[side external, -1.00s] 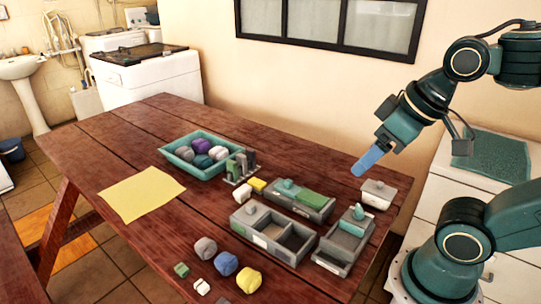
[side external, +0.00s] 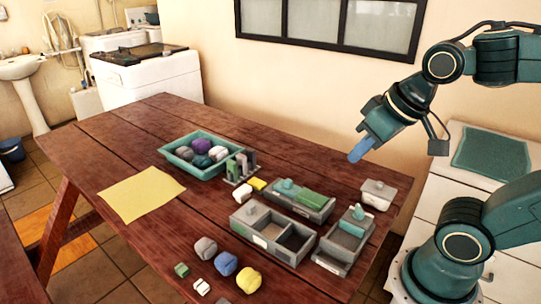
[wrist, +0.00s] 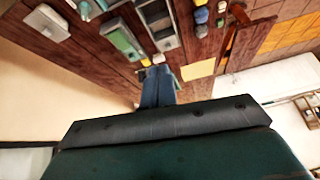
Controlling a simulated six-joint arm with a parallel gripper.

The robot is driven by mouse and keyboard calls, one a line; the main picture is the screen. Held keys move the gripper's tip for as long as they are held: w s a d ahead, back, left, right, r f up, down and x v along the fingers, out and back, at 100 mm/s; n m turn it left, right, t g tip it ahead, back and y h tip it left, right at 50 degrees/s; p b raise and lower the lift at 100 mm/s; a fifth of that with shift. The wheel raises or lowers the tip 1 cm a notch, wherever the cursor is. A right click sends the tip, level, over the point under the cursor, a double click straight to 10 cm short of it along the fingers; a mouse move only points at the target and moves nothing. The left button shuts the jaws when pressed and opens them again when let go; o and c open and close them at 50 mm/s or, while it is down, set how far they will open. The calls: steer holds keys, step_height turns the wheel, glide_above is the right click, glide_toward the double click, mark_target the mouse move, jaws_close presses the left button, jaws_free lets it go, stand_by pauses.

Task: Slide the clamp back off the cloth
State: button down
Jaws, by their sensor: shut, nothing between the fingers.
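My gripper (side external: 361,150) has blue fingers that are shut and empty, in the air above the table's right end. In the wrist view the closed fingers (wrist: 158,86) point at the table. A grey tray (side external: 271,197) holds a flat green piece (side external: 311,200), perhaps the cloth, with a teal knob (side external: 287,185) at its left, perhaps the clamp. A second grey fixture (side external: 333,264) carries a teal-topped block (side external: 354,218). A yellow cloth-like sheet (side external: 141,192) lies flat at the left, with nothing on it. I cannot tell for certain which part is the clamp.
A grey two-compartment box (side external: 262,240), a lidded white box (side external: 378,194) and a teal bin (side external: 178,158) of rolled bundles stand on the wooden table (side external: 110,150). A grey rack (side external: 240,167) stands near the bin. Several loose bundles lie at the front.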

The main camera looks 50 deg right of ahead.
steer(key=w+d+f+m+h, duration=0.2)
steer(key=w+d+f+m, duration=0.4)
steer(key=f, duration=0.4)
steer(key=w+d+f+m+h, duration=0.2)
steer(key=w+d+f+m, duration=0.5)
steer(key=f, duration=0.4)
steer(key=shift+w+d+m, duration=0.3)
steer(key=shift+w+m, duration=0.6)
steer(key=shift+m, duration=0.2)
steer(key=shift+f, duration=0.2)
glide_toward(293, 187)
steer(key=f, duration=0.1)
steer(key=s+d+f, duration=0.1)
steer(key=f, duration=0.2)
steer(key=shift+s+d, duration=0.35)
steer(key=shift+d, duration=0.05)
steer(key=shift+w, duration=2)
